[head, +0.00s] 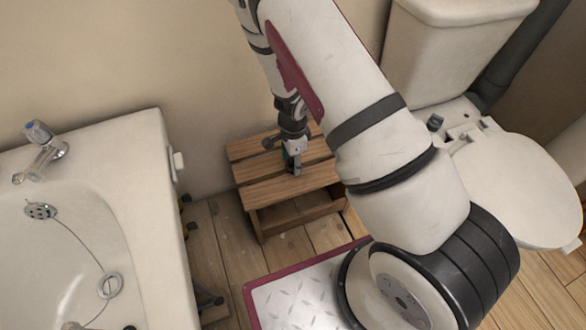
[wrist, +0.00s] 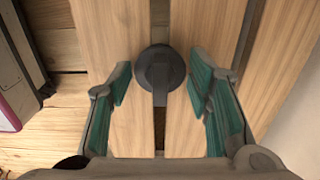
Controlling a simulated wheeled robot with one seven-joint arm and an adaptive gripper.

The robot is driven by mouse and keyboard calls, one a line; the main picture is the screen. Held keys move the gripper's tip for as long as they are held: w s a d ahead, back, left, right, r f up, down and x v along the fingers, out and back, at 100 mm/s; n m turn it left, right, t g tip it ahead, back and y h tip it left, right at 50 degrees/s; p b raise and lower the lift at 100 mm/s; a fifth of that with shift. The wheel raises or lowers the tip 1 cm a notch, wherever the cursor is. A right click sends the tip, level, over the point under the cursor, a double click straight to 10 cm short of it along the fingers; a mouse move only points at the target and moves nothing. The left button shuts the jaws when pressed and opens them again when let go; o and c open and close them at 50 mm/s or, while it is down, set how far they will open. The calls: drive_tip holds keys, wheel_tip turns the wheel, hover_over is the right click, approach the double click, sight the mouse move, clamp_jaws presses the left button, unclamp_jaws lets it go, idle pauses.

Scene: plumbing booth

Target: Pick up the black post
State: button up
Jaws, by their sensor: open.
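The black post (wrist: 160,68) is a dark piece with a round head and a narrower part. It is on the slatted wooden stool (head: 265,190), over the gap between two slats in the wrist view. My gripper (wrist: 158,88) is open, with a green pad on each side of the post and clear space on both sides. The post is apart from both pads. In the head view my gripper (head: 292,163) points down just above the stool top, and I cannot make out the post there.
A white bathtub or basin (head: 150,210) with a tap (head: 42,145) stands left of the stool. A white toilet (head: 520,185) is at the right, with a small dark piece (head: 435,122) on it. Wooden floor (head: 220,235) shows between tub and stool.

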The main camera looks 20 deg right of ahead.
drive_tip(key=c, duration=0.9)
drive_tip(key=shift+o, duration=0.2)
drive_tip(key=shift+r, duration=0.1)
wheel_tip(320, 180, up, 10)
drive_tip(key=p, duration=0.5)
